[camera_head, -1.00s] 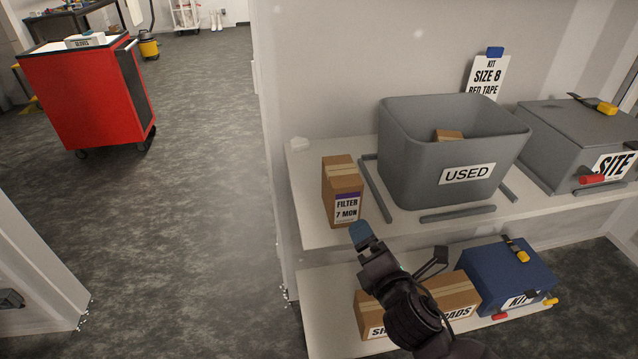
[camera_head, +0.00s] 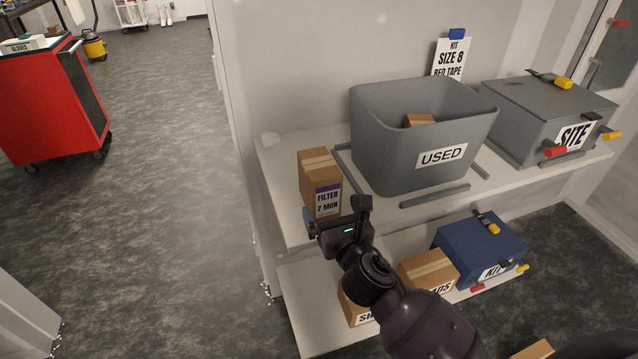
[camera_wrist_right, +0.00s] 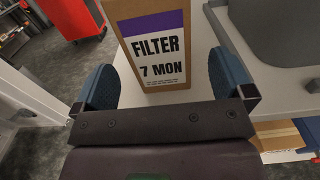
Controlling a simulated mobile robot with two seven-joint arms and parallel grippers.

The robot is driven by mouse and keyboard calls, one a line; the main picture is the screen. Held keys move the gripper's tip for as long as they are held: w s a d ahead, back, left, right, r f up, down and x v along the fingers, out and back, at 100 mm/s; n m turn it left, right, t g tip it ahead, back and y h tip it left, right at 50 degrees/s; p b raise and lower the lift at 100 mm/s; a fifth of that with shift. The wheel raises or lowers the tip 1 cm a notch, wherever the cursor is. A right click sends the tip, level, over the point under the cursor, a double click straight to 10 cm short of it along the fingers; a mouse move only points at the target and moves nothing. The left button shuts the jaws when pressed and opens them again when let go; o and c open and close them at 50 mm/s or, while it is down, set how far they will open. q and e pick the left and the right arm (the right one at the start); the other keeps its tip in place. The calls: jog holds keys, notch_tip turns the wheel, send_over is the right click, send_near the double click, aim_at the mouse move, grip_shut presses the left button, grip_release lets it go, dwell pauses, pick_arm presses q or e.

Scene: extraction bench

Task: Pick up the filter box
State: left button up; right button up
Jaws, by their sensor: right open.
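The filter box (camera_head: 318,172) is a brown carton with a white and purple label reading "FILTER 7 MON". It stands upright at the left end of the upper shelf. My right gripper (camera_head: 340,212) is at the shelf's front edge, just in front of the box. In the right wrist view the box (camera_wrist_right: 150,38) stands ahead, between the lines of the two blue fingers of the open gripper (camera_wrist_right: 164,88). The fingers look short of the box's sides or level with its front; I cannot tell exactly. My left gripper is not in view.
A grey bin (camera_head: 400,150) marked "USED" stands right of the box, inside low grey rails (camera_head: 435,196). A grey case (camera_head: 545,115) is farther right. Cartons (camera_head: 428,270) and a blue kit case (camera_head: 480,245) sit on the lower shelf. A red cart (camera_head: 45,105) stands far left.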

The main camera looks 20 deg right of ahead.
jog(key=shift+w+a+f, duration=0.1)
jog(key=shift+w, duration=1.55)
jog(key=shift+w+a+f, duration=0.1)
jog(key=shift+w, duration=1.55)
jog(key=c, duration=0.9)
jog(key=shift+c, duration=1)
jog(key=shift+r, duration=0.15)
